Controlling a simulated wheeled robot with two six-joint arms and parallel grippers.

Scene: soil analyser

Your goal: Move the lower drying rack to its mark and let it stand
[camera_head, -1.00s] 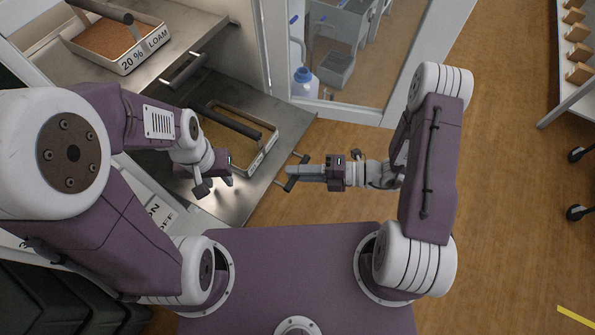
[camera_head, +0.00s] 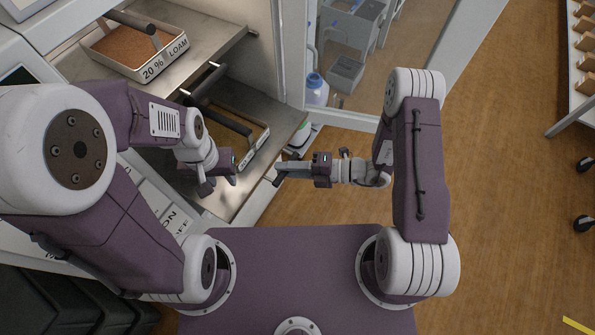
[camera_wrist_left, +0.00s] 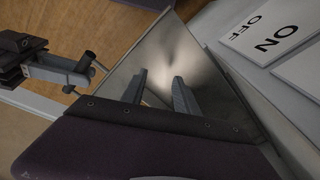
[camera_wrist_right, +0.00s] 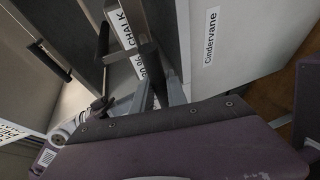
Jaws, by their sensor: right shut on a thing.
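The lower drying rack (camera_head: 284,118) is a bare-metal shelf pulled partly out below the upper rack. It carries a tray (camera_head: 254,158) of brown soil with a dark handle; the right wrist view shows its CHALK label (camera_wrist_right: 125,32). My right gripper (camera_head: 279,175) is shut on the rack's front handle, which also shows in the left wrist view (camera_wrist_left: 86,60). My left gripper (camera_head: 234,176) is open and empty above the rack's near end; its fingers (camera_wrist_left: 160,92) are apart over bare metal. I cannot make out the mark.
The upper rack (camera_head: 215,40) holds a tray labelled 20 % LOAM (camera_head: 128,60); its handle (camera_head: 203,84) sticks out above the lower rack. An ON/OFF panel (camera_wrist_left: 275,35) lies beside the lower rack. A blue-capped bottle (camera_head: 316,92) stands behind. Floor is free at right.

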